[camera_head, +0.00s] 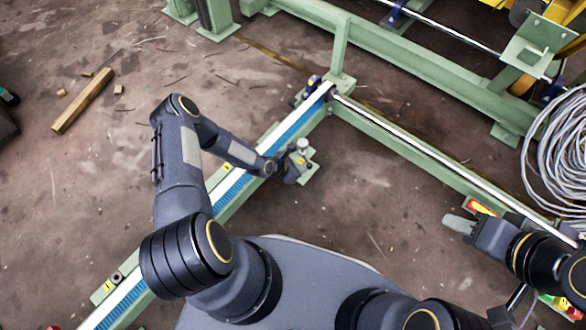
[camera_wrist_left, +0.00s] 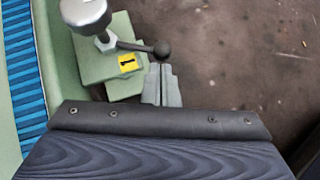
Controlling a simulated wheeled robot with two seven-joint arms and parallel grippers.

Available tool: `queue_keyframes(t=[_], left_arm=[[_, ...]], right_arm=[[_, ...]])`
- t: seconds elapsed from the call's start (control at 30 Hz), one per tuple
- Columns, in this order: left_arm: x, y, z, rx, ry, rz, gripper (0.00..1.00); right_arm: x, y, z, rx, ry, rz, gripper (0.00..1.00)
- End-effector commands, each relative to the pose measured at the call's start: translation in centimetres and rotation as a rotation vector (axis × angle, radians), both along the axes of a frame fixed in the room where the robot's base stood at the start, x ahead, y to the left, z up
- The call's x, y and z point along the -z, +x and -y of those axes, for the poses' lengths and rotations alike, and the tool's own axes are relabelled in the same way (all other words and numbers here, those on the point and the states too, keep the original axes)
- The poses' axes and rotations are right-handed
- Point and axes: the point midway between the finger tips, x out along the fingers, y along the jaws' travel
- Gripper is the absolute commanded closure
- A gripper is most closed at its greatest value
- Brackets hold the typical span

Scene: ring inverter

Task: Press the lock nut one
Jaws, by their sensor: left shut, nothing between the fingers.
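The lock nut assembly marked 1 shows in the left wrist view: a round metal knob (camera_wrist_left: 86,14), a hex nut (camera_wrist_left: 107,45) below it, and a dark lever with a black ball end (camera_wrist_left: 161,48). It sits on a green bracket (camera_wrist_left: 92,65) with a yellow "1" label (camera_wrist_left: 127,63). In the head view its metal top (camera_head: 302,145) shows beside my left gripper (camera_head: 293,177). In the wrist view the left gripper's fingers (camera_wrist_left: 160,72) are shut and empty, just below the ball; contact is unclear. My right gripper (camera_head: 458,223) is far to the right, its finger gap unclear.
A green rail with a blue ribbed strip (camera_head: 232,188) runs diagonally beneath my left arm. A green beam with a metal rod (camera_head: 420,152) extends right. A cable coil (camera_head: 560,150) lies at right, and a wooden block (camera_head: 83,101) on the floor at left.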

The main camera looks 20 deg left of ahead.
Motion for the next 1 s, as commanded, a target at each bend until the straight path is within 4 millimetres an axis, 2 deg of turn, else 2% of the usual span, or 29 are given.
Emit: queue_keyframes(t=[0.53,1.0], left_arm=[[0.42,0.31,0.32,-0.005,0.000,-0.001,1.00],[0.33,0.38,0.75,-0.100,-0.003,-0.001,1.00]], right_arm=[[0.13,0.00,0.00,0.000,0.000,0.000,0.64],[-0.40,0.00,0.00,0.000,0.000,0.000,0.64]])
